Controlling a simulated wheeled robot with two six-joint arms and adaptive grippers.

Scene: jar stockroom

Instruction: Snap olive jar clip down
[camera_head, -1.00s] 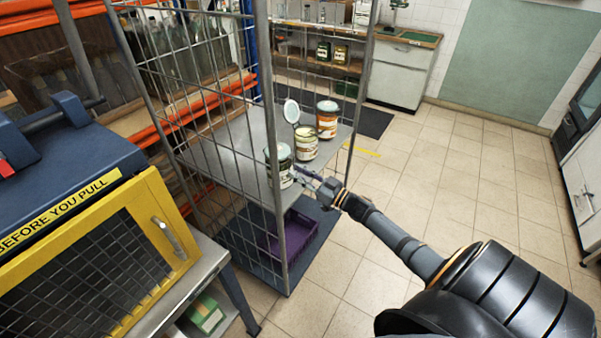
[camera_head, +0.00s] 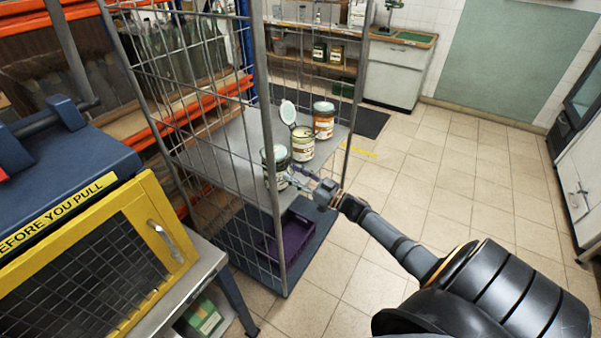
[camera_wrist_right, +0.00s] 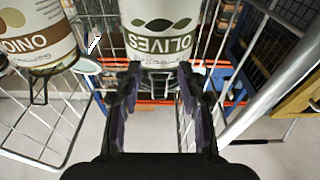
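The olive jar (camera_head: 275,174) stands upright at the near edge of the cage trolley's shelf, its pale-green lid down on top. In the right wrist view, the picture is upside down and the olive jar (camera_wrist_right: 161,32) is straight ahead, label toward me. My right gripper (camera_head: 296,174) is beside it on the right in the head view. Its two dark fingers (camera_wrist_right: 160,78) are apart, near the jar's lid end, with nothing clearly held between them. I cannot tell whether they touch the jar. The clip is too small and partly hidden to read its position. My left gripper is out of view.
Behind the olive jar stand a jar with its lid raised (camera_head: 302,149) and an orange-labelled jar (camera_head: 323,125). An onion jar (camera_wrist_right: 40,40) shows in the wrist view. The trolley's wire sides and post (camera_head: 273,225) are close. A purple crate (camera_head: 290,240) sits below.

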